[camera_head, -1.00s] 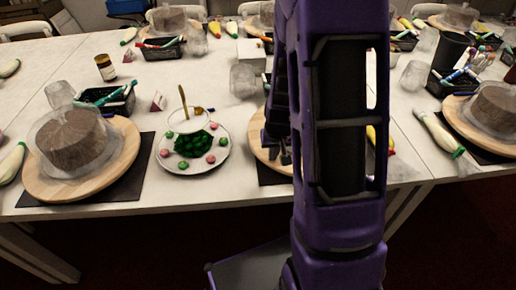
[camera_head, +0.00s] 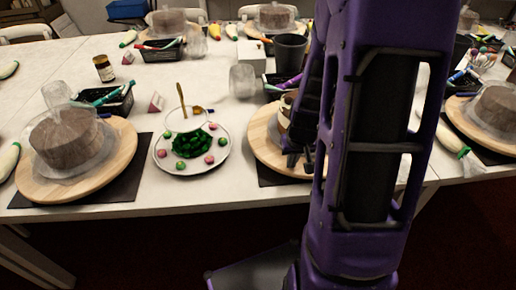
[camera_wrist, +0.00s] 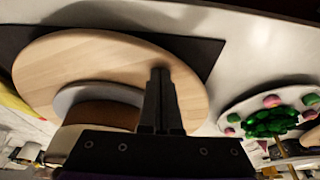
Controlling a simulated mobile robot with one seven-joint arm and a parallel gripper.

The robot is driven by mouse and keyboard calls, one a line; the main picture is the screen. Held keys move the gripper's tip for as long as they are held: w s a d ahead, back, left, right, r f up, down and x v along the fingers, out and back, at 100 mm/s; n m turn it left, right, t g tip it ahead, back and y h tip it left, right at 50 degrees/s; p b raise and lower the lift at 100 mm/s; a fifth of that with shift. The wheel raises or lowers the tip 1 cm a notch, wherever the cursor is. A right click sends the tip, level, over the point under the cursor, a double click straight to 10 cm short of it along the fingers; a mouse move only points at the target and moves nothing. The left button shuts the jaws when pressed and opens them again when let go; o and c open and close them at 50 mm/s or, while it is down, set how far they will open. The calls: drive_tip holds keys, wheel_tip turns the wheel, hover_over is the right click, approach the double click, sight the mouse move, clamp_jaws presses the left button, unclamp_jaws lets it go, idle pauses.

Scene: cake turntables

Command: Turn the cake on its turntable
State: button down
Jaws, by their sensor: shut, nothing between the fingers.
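The wooden turntable (camera_head: 263,148) stands on a dark mat near the table's front edge, partly hidden behind my arm. The cake (camera_head: 284,112) on it is mostly hidden by my arm in the head view. In the wrist view the round turntable (camera_wrist: 70,60) carries a pale board (camera_wrist: 78,96) with the brown-and-cream cake (camera_wrist: 104,114) on it. My gripper (camera_wrist: 160,74) is shut and empty, its fingertips over the turntable's bare wood beside the cake. It also shows in the head view (camera_head: 299,163) at the turntable's front part. Whether the fingertips touch the wood cannot be told.
A plate (camera_head: 191,165) with green and pink sweets and a bowl stands left of the turntable. Another turntable (camera_head: 121,157) with a wrapped cake is farther left, and one (camera_head: 462,108) is at right. A dark cup (camera_head: 290,52) and pen trays stand behind.

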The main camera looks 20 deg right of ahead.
drive_tip(key=shift+s+d+f+b, duration=0.1)
drive_tip(key=shift+s+d+b, duration=0.3)
drive_tip(key=shift+d+b, duration=0.15)
drive_tip(key=shift+s+d+b, duration=0.4)
drive_tip(key=shift+d+b, duration=0.05)
drive_tip(key=shift+d, duration=0.15)
drive_tip(key=shift+s+d, duration=0.4)
drive_tip(key=shift+d, duration=0.2)
drive_tip(key=shift+s+d, duration=0.4)
drive_tip(key=shift+d, duration=0.2)
drive_tip(key=shift+r, duration=0.2)
wheel_tip(320, 180, up, 3)
drive_tip(key=shift+f+p, duration=0.1)
drive_tip(key=shift+p, duration=1.05)
drive_tip(key=shift+f, duration=0.1)
